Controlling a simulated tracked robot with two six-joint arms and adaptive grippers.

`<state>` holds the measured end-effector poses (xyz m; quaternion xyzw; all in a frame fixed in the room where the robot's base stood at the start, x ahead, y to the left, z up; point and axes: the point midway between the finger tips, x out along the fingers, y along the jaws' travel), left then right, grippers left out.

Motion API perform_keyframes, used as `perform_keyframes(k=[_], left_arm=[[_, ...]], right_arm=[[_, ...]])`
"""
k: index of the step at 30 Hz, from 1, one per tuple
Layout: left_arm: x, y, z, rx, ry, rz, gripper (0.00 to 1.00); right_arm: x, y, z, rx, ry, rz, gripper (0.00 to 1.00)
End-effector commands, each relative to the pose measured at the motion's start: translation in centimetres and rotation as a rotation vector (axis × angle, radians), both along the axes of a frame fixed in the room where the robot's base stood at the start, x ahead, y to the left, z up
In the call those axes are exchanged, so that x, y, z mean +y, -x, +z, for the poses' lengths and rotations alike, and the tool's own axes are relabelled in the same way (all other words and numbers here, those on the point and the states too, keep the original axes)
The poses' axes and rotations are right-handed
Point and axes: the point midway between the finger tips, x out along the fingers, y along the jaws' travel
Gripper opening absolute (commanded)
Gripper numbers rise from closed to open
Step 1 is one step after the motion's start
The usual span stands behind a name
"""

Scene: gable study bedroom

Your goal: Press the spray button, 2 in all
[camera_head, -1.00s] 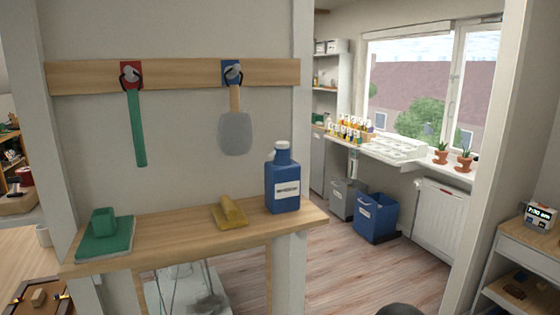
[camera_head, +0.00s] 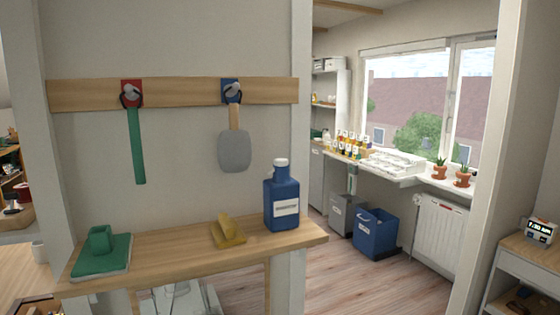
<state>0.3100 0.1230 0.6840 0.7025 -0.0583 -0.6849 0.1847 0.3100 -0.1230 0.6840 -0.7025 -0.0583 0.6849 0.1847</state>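A blue bottle (camera_head: 282,200) with a white label and a white-topped blue neck stands upright at the right end of a narrow wooden shelf (camera_head: 180,246). It is the only thing here that resembles a spray bottle; I cannot make out its label or a separate spray button. Neither of my grippers shows in the head view.
On the shelf are a green block on a pad (camera_head: 101,254) and a yellow handled block (camera_head: 229,232). A green strip tool (camera_head: 136,145) and a grey paddle (camera_head: 234,151) hang from a wall rail (camera_head: 180,92). Open floor lies right, near a blue bin (camera_head: 376,235).

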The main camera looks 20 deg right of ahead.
Motion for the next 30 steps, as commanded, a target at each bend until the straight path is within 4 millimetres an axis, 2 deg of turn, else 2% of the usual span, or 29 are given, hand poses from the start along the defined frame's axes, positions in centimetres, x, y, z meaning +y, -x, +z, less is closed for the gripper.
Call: perform_keyframes(k=[1,8,30], left_arm=[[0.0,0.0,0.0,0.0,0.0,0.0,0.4],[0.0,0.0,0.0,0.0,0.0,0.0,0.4],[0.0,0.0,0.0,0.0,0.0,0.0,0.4]], right_arm=[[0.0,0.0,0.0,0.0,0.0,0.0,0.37],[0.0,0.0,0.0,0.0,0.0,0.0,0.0],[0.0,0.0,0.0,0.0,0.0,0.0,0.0]])
